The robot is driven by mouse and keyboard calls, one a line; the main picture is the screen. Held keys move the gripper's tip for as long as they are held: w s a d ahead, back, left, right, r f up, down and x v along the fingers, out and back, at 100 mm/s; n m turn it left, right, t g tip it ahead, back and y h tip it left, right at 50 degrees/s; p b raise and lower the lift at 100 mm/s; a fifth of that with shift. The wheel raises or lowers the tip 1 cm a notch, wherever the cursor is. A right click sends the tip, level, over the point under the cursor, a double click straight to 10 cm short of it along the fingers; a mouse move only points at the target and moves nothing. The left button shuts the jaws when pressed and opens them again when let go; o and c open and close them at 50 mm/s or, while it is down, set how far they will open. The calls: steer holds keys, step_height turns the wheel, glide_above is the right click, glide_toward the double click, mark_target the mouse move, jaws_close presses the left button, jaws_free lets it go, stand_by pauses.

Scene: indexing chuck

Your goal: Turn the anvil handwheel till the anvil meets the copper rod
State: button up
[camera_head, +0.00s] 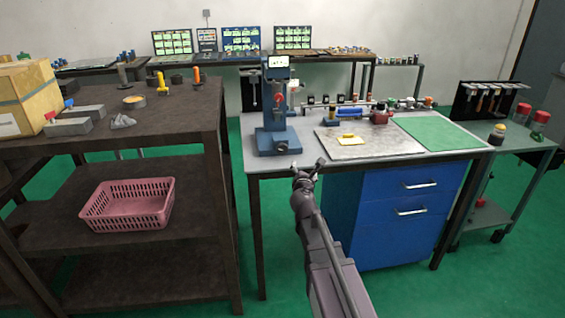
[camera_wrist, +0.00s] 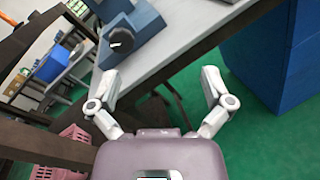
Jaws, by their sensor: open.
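The blue machine (camera_head: 276,112) stands upright at the left end of the grey workbench. A small dark round knob (camera_head: 283,147), which looks like the anvil handwheel, is low on its front. In the wrist view this black knob (camera_wrist: 121,40) shows at the upper left on the blue base (camera_wrist: 140,22). I cannot make out the anvil or the copper rod. My gripper (camera_head: 308,168) is open and empty at the bench's front edge, below and right of the knob, apart from it. In the wrist view, my gripper's fingers (camera_wrist: 160,88) are spread wide.
The grey workbench (camera_head: 262,165) carries a metal plate (camera_head: 385,143) with a yellow piece, and a green mat (camera_head: 440,133). Blue drawers (camera_head: 400,215) stand under it. A dark shelf table (camera_head: 190,125) with a pink basket (camera_head: 128,205) is close on the left.

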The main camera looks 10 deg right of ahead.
mark_target(283, 151)
steer(key=a+n+y, duration=0.1)
steer(key=n, duration=0.2)
steer(key=w+a+f+n+t+y+b, duration=0.1)
steer(key=a+n+y, duration=0.1)
steer(key=n, duration=0.1)
steer(key=w+a+n+y, duration=0.1)
steer(key=n, duration=0.1)
steer(key=shift+w+a+f+n+b, duration=0.25)
steer(key=shift+a+f+n+b, duration=0.05)
steer(key=shift+a+n+b, duration=0.1)
steer(key=shift+w+d, duration=0.1)
steer(key=w, duration=1.3)
steer(key=shift+w, duration=0.35)
steer(key=c, duration=1.1)
